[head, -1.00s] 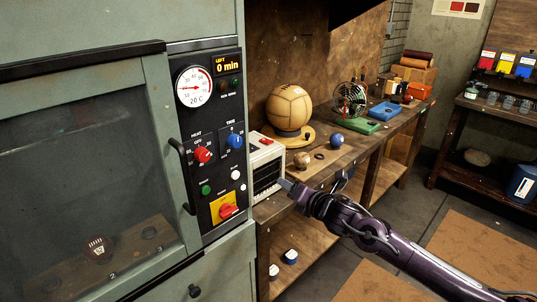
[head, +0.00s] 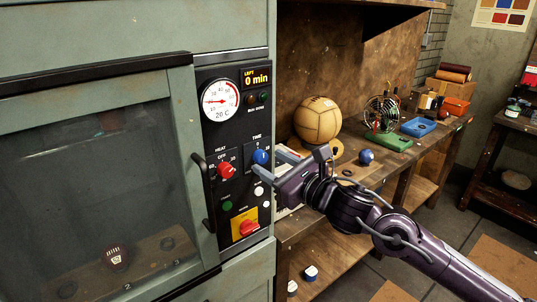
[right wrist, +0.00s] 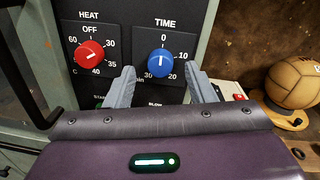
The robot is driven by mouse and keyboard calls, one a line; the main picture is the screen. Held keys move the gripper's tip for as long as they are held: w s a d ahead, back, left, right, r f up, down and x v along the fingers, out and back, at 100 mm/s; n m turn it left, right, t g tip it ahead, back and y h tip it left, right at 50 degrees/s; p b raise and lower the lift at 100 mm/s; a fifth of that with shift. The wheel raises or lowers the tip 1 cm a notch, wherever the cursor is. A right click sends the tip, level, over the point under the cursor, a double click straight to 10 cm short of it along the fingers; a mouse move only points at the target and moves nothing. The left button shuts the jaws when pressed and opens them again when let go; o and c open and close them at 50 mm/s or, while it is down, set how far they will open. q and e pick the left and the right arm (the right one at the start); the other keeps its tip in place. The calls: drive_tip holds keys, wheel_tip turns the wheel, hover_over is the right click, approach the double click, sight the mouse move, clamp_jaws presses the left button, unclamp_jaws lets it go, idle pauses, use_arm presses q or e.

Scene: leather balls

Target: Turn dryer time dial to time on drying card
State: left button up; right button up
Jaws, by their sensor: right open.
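The blue TIME dial (head: 260,157) is on the dryer's black control panel (head: 240,103). In the right wrist view the dial (right wrist: 160,64) has its white line upright, in line with the 0 mark; 10, 20 and 30 are printed around it. The display (head: 257,78) reads 0 min. My right gripper (head: 292,163) is open and empty in front of the panel. In the right wrist view its fingers (right wrist: 160,73) stand left and right of the dial, apparently short of it. I cannot make out a drying card. My left gripper is out of view.
The red HEAT dial (head: 226,170) is left of the TIME dial. Below are a green button (head: 227,206), white buttons and a red switch (head: 249,228) on yellow. A black door handle (head: 203,190) sticks out at left. A workbench with a ball (head: 318,120) stands at right.

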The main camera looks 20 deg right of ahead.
drive_tip(key=shift+x, duration=0.85)
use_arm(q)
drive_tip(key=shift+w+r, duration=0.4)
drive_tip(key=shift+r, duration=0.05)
use_arm(e)
drive_tip(key=shift+w+a, duration=0.1)
drive_tip(key=shift+w, duration=0.15)
drive_tip(key=c, duration=1)
drive_tip(key=shift+f, duration=0.1)
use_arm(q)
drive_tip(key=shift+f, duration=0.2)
